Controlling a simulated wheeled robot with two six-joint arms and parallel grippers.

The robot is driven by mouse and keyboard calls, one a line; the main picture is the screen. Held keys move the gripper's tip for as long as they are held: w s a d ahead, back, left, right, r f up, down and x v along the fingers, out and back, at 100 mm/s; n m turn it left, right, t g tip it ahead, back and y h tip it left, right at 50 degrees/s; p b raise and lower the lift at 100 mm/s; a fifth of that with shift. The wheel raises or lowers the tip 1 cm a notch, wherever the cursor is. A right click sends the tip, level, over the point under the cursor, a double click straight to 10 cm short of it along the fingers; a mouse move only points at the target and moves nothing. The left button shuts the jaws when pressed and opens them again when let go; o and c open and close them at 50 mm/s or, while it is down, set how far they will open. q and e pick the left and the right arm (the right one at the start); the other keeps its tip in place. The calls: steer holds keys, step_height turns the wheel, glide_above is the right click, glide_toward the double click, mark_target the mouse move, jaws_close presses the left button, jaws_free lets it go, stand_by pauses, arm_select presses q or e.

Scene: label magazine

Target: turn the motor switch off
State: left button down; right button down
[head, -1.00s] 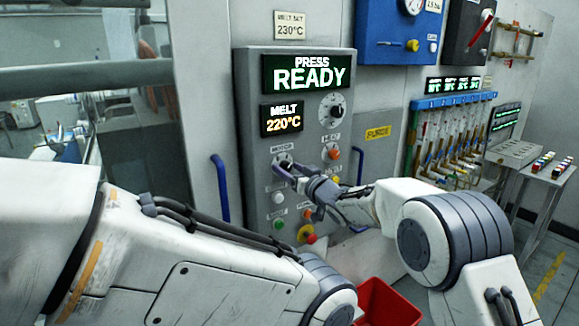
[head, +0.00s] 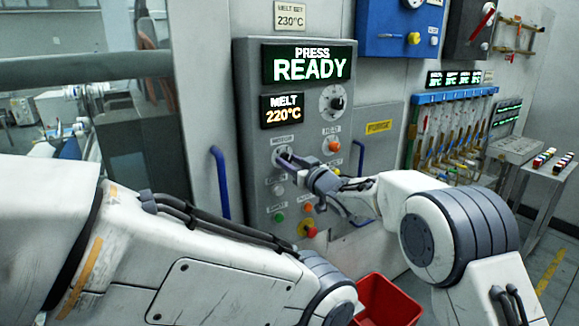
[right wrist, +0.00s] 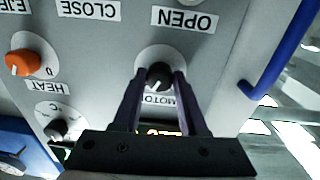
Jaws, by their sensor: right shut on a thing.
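The motor switch is a dark round knob on a pale plate under the MOTOR label on the grey press panel (head: 248,120). In the right wrist view the knob (right wrist: 158,74) shows a white pointer line, and the view is upside down. My right gripper (head: 286,160) is at the switch, with one finger on each side of the knob, shut on it. The fingers partly cover the MOTOR label in the wrist view. My left arm (head: 190,250) crosses the lower left, and its gripper is out of sight.
The orange HEAT knob (head: 332,146) is to the right of the switch. Green, orange and red-on-yellow buttons sit below. Blue handles (head: 220,184) flank the panel. A red bin (head: 388,300) stands below my right arm.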

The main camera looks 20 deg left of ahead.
steer(key=n+b, duration=0.5)
steer(key=n, duration=0.1)
steer(key=shift+f, duration=0.2)
steer(key=n+b, duration=0.2)
steer(key=n, duration=0.1)
steer(key=shift+n, duration=0.4)
steer(key=shift+r+n+y+b, duration=0.1)
steer(key=shift+n+y+b, duration=0.2)
steer(key=shift+n+b, duration=0.75)
steer(key=shift+n+p, duration=0.3)
steer(key=shift+n, duration=0.15)
steer(key=shift+c, duration=2.2)
jaws_free()
